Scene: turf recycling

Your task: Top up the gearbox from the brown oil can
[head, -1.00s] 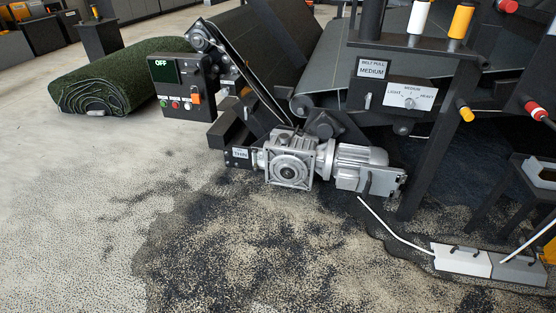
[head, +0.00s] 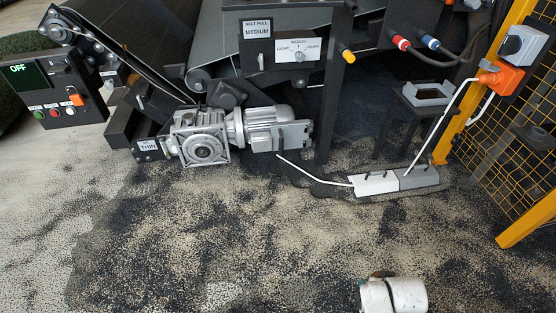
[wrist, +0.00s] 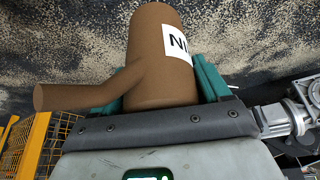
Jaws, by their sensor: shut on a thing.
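The silver gearbox (head: 202,140) sits low at the machine's front in the head view, with its ribbed motor (head: 262,128) on its right. A label reading THIN (head: 149,146) is beside it on the left. In the wrist view my gripper (wrist: 165,85) is shut on the brown oil can (wrist: 150,60), its teal fingers on either side. Silver parts of the gearbox and motor unit (wrist: 275,119) show at the right edge of the wrist view. The can's contents are hidden.
A control box (head: 48,90) shows OFF at the left. A dial panel (head: 297,53) reads MEDIUM. A white cable runs to a white and grey block (head: 377,184) on the floor. A yellow mesh fence (head: 515,150) stands right.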

